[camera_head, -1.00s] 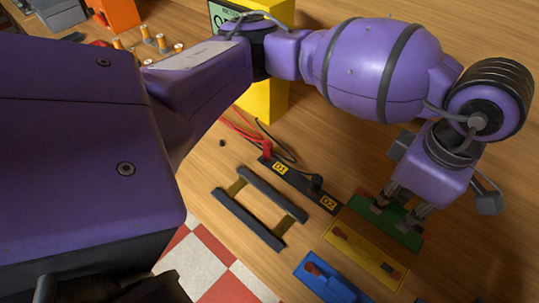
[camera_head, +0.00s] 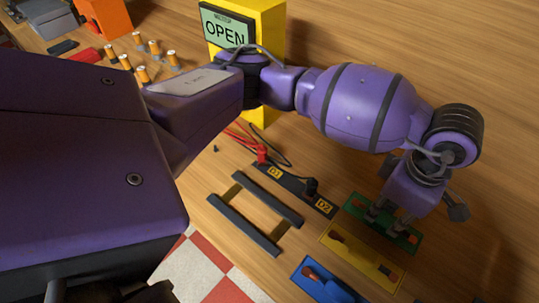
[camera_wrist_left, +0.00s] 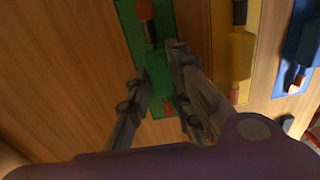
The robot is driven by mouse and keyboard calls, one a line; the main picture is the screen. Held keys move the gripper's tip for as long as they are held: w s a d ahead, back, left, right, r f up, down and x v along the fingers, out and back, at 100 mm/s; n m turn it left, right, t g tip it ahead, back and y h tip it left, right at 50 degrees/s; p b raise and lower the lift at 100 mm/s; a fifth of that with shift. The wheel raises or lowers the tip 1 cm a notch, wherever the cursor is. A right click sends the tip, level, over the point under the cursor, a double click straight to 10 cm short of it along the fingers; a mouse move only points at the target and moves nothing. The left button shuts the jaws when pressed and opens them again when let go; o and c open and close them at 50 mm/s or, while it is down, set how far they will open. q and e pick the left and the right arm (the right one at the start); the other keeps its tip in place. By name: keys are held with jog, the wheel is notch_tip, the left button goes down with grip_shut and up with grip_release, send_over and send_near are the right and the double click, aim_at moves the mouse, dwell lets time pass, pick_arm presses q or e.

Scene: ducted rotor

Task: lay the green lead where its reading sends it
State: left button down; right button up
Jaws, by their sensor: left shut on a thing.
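The green mat (camera_head: 412,246) lies on the table at the right in the head view. My left gripper (camera_head: 388,219) is over it, pointing down, shut on the green lead. In the wrist view the lead's green middle (camera_wrist_left: 160,78) is between the fingertips (camera_wrist_left: 160,72), with reddish ends showing beyond it. It looks low against the mat; contact is unclear. A yellow meter (camera_head: 268,22) at the back shows OPEN on its screen (camera_head: 226,33). My right gripper is not in view.
Beside the green mat are a yellow mat (camera_head: 372,265) and a blue one (camera_head: 320,285), each with a lead. A dark two-bar rack (camera_head: 245,222) stands empty left of them.

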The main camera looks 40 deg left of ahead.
aim_at(387, 216)
pick_arm(q)
jog(key=c, duration=1.6)
grip_release()
jog(key=shift+f, duration=0.1)
jog(key=shift+o, duration=0.2)
notch_tip(387, 216, up, 12)
jog(key=shift+r, duration=0.25)
